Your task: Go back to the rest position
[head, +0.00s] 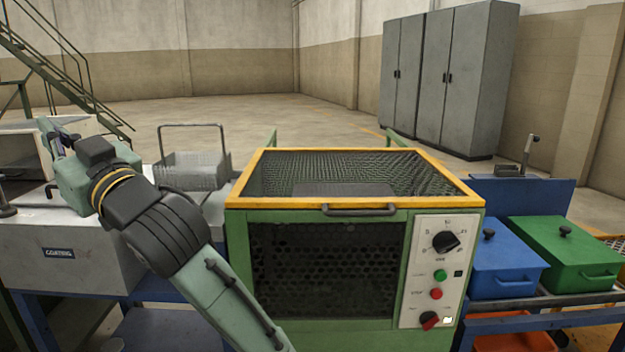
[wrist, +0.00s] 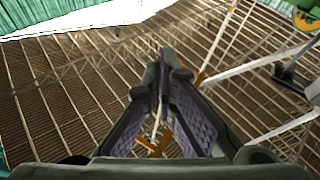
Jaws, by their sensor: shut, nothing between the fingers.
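My arm reaches up and left across the lower left of the head view, in front of the grey coating unit (head: 70,250). My gripper (head: 55,138) is at the far left end of the arm, small and partly hidden by the wrist. In the wrist view my gripper (wrist: 162,75) shows with its fingertips together and nothing between them. Behind the fingers there is a ribbed brown surface with pale beams, which looks like the ceiling, and a bright white patch at the top left.
A green furnace (head: 330,285) with a yellow-rimmed mesh top and a control panel (head: 440,270) stands in the middle. A wire basket (head: 190,170) is behind the arm. Blue (head: 505,268) and green (head: 570,245) lidded boxes stand right. Grey cabinets (head: 450,75) stand behind open floor.

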